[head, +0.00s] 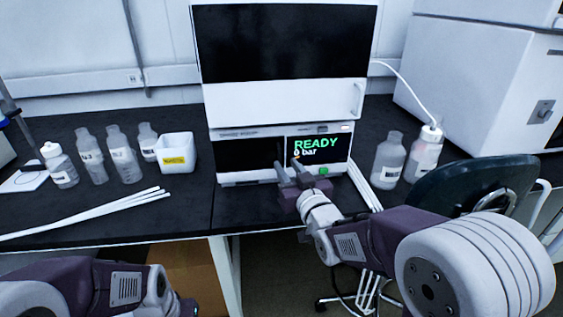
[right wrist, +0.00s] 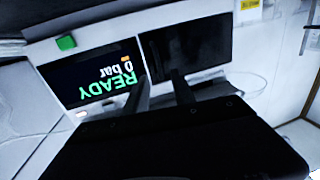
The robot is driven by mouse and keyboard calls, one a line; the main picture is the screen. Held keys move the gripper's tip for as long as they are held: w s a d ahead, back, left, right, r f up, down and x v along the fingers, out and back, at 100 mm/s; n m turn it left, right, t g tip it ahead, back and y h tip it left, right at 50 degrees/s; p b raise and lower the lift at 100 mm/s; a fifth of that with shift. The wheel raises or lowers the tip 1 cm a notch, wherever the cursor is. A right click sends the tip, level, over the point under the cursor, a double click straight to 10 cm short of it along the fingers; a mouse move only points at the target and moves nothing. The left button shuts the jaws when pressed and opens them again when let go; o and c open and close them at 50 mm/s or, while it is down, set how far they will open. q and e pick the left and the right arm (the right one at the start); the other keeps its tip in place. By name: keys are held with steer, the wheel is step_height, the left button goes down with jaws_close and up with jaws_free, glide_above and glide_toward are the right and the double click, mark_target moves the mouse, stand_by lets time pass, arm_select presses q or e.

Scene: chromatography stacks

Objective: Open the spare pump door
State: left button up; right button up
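A white instrument stack stands on the black bench in the head view. Its lower unit, the pump (head: 250,177), has a dark panel (head: 248,153) on the left and a display (head: 318,150) reading "READY 0 bar" on the right. A green button (head: 323,171) sits below the display; it also shows in the right wrist view (right wrist: 66,42). The upper unit has a dark window and a pale front with a vertical handle (head: 358,99). My right gripper (head: 287,163) is open and empty, its fingers in front of the pump's face; contact cannot be told.
Several bottles (head: 92,156) and a white yellow-labelled container (head: 176,154) stand left of the stack. White rods (head: 100,210) lie in front of them. Two bottles (head: 388,160) stand right of it, one with a tube. A dark chair (head: 470,190) is at the front right.

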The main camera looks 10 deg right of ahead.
mark_target(280, 156)
steer(key=x, duration=0.5)
steer(key=shift+f, duration=0.1)
steer(key=shift+c, duration=0.3)
jaws_close()
stand_by(1.0)
